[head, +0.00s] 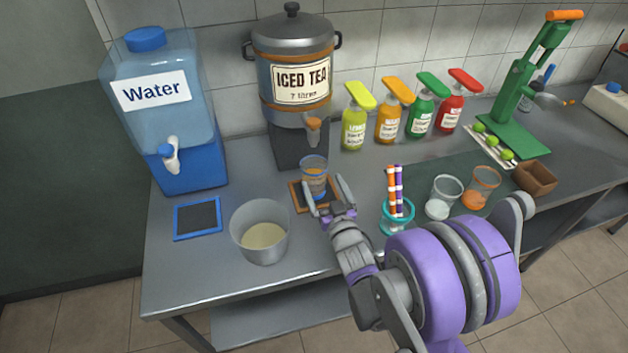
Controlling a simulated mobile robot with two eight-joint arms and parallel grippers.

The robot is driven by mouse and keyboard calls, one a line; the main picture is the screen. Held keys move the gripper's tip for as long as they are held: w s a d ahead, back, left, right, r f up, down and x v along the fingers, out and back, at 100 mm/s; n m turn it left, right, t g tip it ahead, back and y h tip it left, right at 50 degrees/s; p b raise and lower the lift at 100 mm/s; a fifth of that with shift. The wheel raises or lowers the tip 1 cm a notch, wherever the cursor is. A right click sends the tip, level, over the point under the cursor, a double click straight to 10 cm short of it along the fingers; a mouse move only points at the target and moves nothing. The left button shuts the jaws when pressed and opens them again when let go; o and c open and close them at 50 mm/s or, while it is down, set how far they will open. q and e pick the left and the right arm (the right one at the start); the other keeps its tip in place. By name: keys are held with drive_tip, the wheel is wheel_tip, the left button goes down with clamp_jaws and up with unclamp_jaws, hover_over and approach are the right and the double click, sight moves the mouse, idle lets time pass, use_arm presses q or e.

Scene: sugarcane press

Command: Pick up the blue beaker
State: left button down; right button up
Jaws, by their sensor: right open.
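The blue beaker (314,172) stands upright on a small orange-framed pad (297,195) below the iced tea dispenser's tap. It is see-through with a bluish tint and looks brownish inside. My right gripper (328,198) is open at the beaker's front, with one finger at its left side and the other at its right. I cannot tell whether the fingers touch it. The lower part of the beaker is partly hidden by the gripper. My left gripper is not in view.
The iced tea dispenser (293,65) stands behind the beaker. A water dispenser (165,110) and blue-framed pad (198,218) are left. Several pump bottles (388,120) line the wall.

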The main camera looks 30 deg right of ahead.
sight(310, 157)
drive_tip(key=p+x, duration=0.1)
drive_tip(key=x, duration=0.7)
drive_tip(key=shift+a, duration=0.15)
drive_tip(key=shift+r, duration=0.1)
clamp_jaws()
